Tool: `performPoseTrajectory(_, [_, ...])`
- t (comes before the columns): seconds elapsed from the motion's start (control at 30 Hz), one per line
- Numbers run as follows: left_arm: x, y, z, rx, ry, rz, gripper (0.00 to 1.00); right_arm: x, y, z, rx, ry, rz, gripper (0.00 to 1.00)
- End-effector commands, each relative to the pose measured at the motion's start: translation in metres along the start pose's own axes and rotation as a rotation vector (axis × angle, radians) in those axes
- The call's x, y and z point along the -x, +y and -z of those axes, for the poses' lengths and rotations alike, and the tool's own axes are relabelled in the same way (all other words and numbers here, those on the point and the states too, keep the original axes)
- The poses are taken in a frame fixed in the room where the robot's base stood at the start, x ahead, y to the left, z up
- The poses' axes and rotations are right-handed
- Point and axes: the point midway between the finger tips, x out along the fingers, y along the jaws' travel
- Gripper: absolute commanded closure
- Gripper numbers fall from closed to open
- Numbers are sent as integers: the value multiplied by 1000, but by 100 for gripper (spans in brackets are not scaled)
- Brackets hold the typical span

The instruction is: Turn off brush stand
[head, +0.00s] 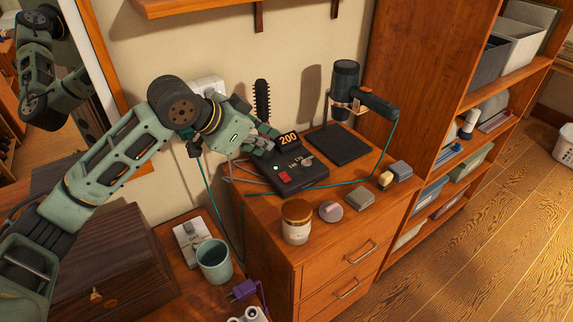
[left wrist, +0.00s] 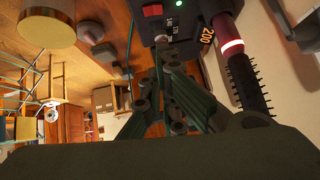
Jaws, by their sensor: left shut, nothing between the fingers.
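The brush stand (head: 296,172) is a black box on the wooden cabinet, with a lit orange "200" display, a red switch (head: 284,178) and a grey knob (head: 306,160). A black round brush (head: 262,100) stands upright at its back. In the left wrist view the red switch (left wrist: 152,10), a green light, the "200" display (left wrist: 207,35) and the brush (left wrist: 247,85) with a glowing ring show at the top. My left gripper (head: 262,147) is shut and empty at the stand's left side, close to the panel; contact cannot be told. My right gripper is out of view.
A hair dryer (head: 347,85) on a black stand is behind right. A jar (head: 296,222), a round tin (head: 330,211) and small boxes line the front edge. A teal cable (head: 335,182) crosses the top. A mug (head: 213,262) and wooden box (head: 95,265) stand lower left.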

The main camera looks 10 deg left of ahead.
Motion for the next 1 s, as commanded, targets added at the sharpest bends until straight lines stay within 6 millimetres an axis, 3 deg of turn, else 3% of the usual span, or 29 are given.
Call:
performPoseTrajectory(0.27, [-22,1,1,1,-1,-3,100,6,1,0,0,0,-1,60])
performPoseTrajectory(0.67, [-104,1,-1,3,-3,-3,100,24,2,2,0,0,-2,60])
performPoseTrajectory(0.8, [-118,0,-18,2,-3,-1,100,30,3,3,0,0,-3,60])
performPoseTrajectory(1.0, [-128,0,-28,0,-1,0,100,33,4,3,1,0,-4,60])
